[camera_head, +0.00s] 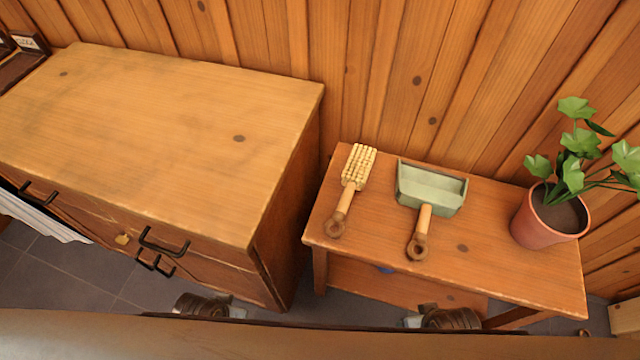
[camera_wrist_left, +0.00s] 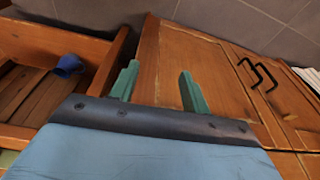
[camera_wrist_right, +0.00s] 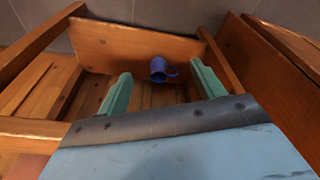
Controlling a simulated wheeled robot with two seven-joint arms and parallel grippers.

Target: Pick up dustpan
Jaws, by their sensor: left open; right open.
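The dustpan (camera_head: 430,188) is pale green with a wooden handle (camera_head: 422,222) ending in a brown ring. It lies on a small wooden side table (camera_head: 470,247), its handle toward the front edge. My left gripper (camera_wrist_left: 158,86) is open and empty in the left wrist view, with the cabinet front beyond its fingers. My right gripper (camera_wrist_right: 161,88) is open and empty in the right wrist view, with the table's lower part beyond. Neither wrist view shows the dustpan. In the head view only parts of my arms show at the bottom edge, apart from the dustpan.
A wooden brush (camera_head: 350,190) lies left of the dustpan, and a potted plant (camera_head: 548,220) stands to its right. A taller wooden cabinet (camera_head: 160,130) with dark handles stands left of the table. A blue mug (camera_wrist_right: 162,69) is low in the table. A plank wall (camera_head: 400,80) is behind.

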